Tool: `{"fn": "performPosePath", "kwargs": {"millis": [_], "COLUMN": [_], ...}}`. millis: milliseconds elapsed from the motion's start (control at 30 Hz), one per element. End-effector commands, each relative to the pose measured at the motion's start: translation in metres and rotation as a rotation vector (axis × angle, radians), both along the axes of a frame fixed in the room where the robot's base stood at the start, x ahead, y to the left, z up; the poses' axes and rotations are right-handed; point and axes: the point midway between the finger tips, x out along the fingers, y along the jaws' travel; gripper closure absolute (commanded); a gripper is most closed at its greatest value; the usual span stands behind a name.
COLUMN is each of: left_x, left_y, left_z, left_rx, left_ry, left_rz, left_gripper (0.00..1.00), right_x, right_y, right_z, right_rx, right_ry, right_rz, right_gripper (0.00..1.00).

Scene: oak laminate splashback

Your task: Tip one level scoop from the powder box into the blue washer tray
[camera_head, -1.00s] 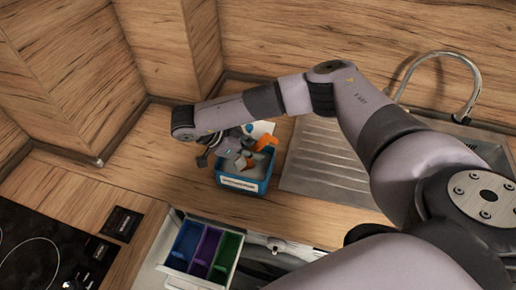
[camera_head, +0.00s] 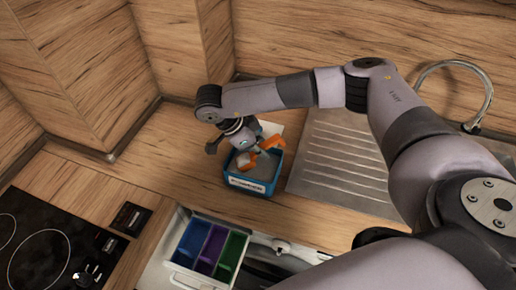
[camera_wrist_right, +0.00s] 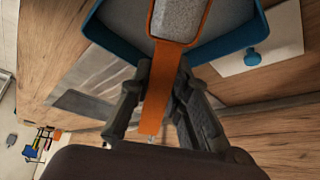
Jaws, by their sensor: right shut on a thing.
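My right gripper (camera_head: 244,143) is shut on an orange scoop (camera_head: 270,146), over the blue powder box (camera_head: 250,186). In the right wrist view, the fingers (camera_wrist_right: 162,82) close on the scoop's handle (camera_wrist_right: 157,106), and its bowl holds grey powder (camera_wrist_right: 180,18). The bowl lies within the outline of the box (camera_wrist_right: 236,40); its height above the powder is hard to tell. The box holds more grey powder and has a white label in front. The blue washer tray (camera_head: 190,244) is the left compartment of the open drawer. My left gripper is not in view.
Purple (camera_head: 212,250) and green (camera_head: 231,258) compartments adjoin the blue one. A white lid with a blue knob (camera_wrist_right: 256,57) lies beside the box. The sink drainer (camera_head: 340,160) is to the right, the hob (camera_head: 45,245) at the far left. Bare counter lies left of the box.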

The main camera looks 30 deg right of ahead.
Motion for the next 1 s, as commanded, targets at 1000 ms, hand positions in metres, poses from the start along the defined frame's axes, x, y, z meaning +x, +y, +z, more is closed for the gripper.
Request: {"fn": "performPosePath", "kwargs": {"millis": [1000], "left_x": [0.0], "left_y": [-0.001], "left_z": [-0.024], "left_rx": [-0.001], "left_ry": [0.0], "left_rz": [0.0], "left_gripper": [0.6], "right_x": [-0.005], "right_y": [-0.021], "right_z": [0.018], "right_rx": [0.478], "right_ry": [-0.118], "right_rz": [-0.001], "right_gripper": [1.0]}}
